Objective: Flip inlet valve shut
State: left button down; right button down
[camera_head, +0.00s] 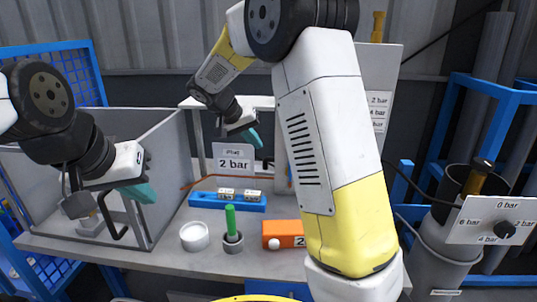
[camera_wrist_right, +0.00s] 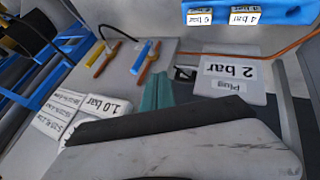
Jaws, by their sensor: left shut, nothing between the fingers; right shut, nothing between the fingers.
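In the right wrist view, two small valves show on a grey panel: one with a yellow lever (camera_wrist_right: 97,50) and one with a blue lever (camera_wrist_right: 139,54), each with an orange-brown part. I cannot read which one is the inlet valve. My right gripper (camera_head: 251,137) is shut and empty, near the panel behind the "2 bar" sign; its teal fingers (camera_wrist_right: 157,90) appear below the blue-lever valve in the wrist view, apparently apart from it. My left gripper (camera_head: 141,192) is shut and empty over the grey bin. My right arm hides much of the panel in the head view.
A "Plug 2 bar" sign (camera_head: 233,163) stands close to my right gripper. On the bench are a blue rack (camera_head: 227,205), a white round cup (camera_head: 194,236), a green peg (camera_head: 231,221) in a grey holder and an orange block (camera_head: 282,234). A pressure dial (camera_head: 503,230) is at right.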

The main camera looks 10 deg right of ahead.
jog(key=w+d+f, duration=0.3)
jog(key=d+f, duration=0.5)
jog(key=d, duration=0.1)
dwell(0.4)
jog(key=shift+d, duration=0.1)
